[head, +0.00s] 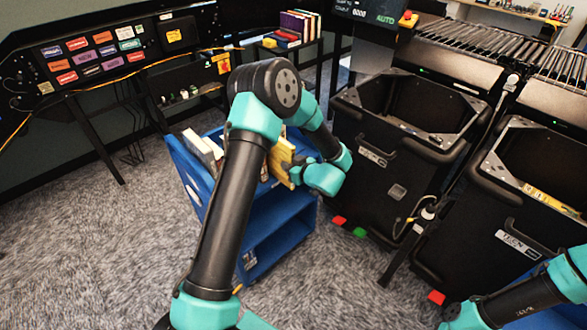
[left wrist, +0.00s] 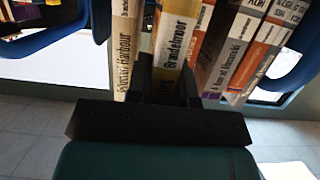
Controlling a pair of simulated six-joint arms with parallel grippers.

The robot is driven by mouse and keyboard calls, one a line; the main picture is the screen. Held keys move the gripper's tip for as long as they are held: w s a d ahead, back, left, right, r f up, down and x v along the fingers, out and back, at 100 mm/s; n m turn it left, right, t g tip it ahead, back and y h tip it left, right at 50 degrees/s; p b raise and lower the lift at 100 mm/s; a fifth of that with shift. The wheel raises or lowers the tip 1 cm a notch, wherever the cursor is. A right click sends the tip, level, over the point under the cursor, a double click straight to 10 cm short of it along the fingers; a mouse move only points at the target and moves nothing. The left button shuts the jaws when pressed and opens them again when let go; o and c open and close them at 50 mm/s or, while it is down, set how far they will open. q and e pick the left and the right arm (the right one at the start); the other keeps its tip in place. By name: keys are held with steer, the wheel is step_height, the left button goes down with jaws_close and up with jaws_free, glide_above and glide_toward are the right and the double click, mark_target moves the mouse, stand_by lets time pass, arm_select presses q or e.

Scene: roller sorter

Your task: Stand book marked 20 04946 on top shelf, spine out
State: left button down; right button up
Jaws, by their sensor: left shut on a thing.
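My left gripper (head: 292,174) is at the top of a blue book cart (head: 272,232), partly hidden by my own arm. In the left wrist view the gripper (left wrist: 166,84) is shut on a yellow book (left wrist: 174,38) with a white band and dark lettering that looks like "Brandelmoor". The yellow book also shows upright in the head view (head: 281,156). Other books stand on both sides of it: a cream one (left wrist: 125,50) to the left and several brown, white and orange ones (left wrist: 222,50) to the right. I cannot read the number 20 04946 anywhere. My right gripper is out of view.
Black bins (head: 375,165) stand right of the cart, below a roller conveyor (head: 465,45). Several books stand on a small rack (head: 300,24) at the back. A wall board (head: 95,55) with coloured labels is at upper left. Carpet in front is clear.

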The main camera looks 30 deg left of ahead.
mark_target(280, 158)
arm_select(q)
steer(key=shift+w+a, duration=0.2)
steer(key=shift+a, duration=0.55)
steer(key=shift+w+a, duration=0.2)
steer(key=shift+a, duration=0.5)
steer(key=shift+w+a, duration=0.2)
steer(key=shift+a, duration=0.55)
steer(key=shift+f, duration=0.6)
steer(key=c, duration=0.9)
jaws_free()
steer(key=shift+d, duration=0.1)
steer(key=v, duration=1.7)
steer(key=shift+s+d, duration=0.1)
steer(key=shift+d, duration=0.05)
steer(key=shift+f, duration=0.1)
